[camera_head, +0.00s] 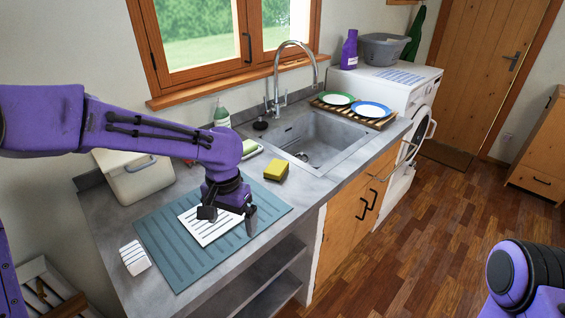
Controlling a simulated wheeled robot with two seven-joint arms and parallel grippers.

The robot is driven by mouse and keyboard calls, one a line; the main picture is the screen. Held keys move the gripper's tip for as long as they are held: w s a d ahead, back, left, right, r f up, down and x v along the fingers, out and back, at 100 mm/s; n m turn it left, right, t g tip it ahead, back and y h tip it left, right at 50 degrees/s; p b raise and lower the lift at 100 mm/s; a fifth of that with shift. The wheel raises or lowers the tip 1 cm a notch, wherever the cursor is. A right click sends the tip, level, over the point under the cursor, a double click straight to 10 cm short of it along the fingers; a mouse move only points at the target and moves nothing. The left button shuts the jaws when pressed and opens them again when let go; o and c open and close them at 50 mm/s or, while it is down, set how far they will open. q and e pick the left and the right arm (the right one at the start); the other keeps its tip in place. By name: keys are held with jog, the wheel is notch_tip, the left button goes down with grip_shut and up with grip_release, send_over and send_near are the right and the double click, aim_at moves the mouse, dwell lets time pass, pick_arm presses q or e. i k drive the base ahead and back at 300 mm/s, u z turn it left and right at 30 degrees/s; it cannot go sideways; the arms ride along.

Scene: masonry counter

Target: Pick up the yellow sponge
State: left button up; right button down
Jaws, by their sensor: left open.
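The yellow sponge (276,169) lies on the grey counter, between the sink and the blue-grey ribbed mat. My left gripper (229,213) hangs over the mat, to the left of the sponge and nearer the front. Its fingers point down and stand apart, with nothing seen between them. It hides part of a white ribbed piece (207,230) lying on the mat. Of my right arm only a purple and black part shows at the lower right; its gripper is out of view.
The mat (178,272) covers much of the near counter, with a small white ribbed block (135,257) at its left. A lidded white box (137,178) stands behind. The sink (335,136), tap (277,75) and a rack with plates (371,109) lie beyond the sponge.

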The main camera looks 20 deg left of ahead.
aim_at(275, 171)
jog(key=i, duration=1.2)
